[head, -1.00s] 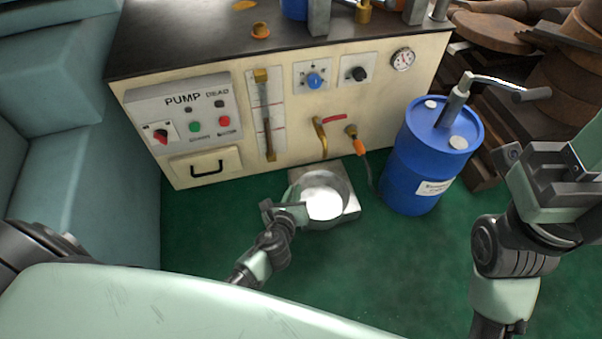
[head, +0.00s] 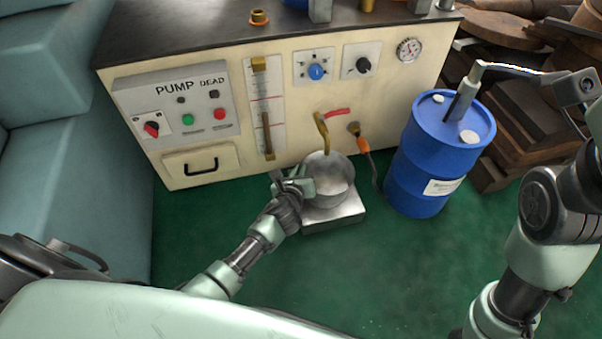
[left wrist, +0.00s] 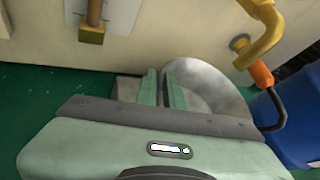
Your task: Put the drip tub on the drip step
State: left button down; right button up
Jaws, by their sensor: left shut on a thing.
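The drip tub (head: 330,182) is a round grey metal vessel below the brass tap, in front of the pump cabinet. It looks tilted in the head view. My left gripper (head: 296,187) is shut on its left rim. The drip step (head: 338,216) is a low square metal block on the green floor, directly below the tub. I cannot tell whether the tub touches it. In the left wrist view the fingers (left wrist: 163,88) are close together at the tub's wall (left wrist: 215,82), and part of the step (left wrist: 127,90) shows to the left.
The pump cabinet (head: 215,110) stands behind, with a brass tap (head: 321,128) over the tub and an orange-handled hose (head: 363,147) beside it. A blue drum (head: 425,170) with a crank stands to the right. The green floor (head: 400,270) in front is clear.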

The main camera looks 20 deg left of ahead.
pick_arm(q)
jog(key=shift+r, duration=0.15)
jog(key=c, duration=1.5)
grip_release()
jog(key=shift+f, duration=0.2)
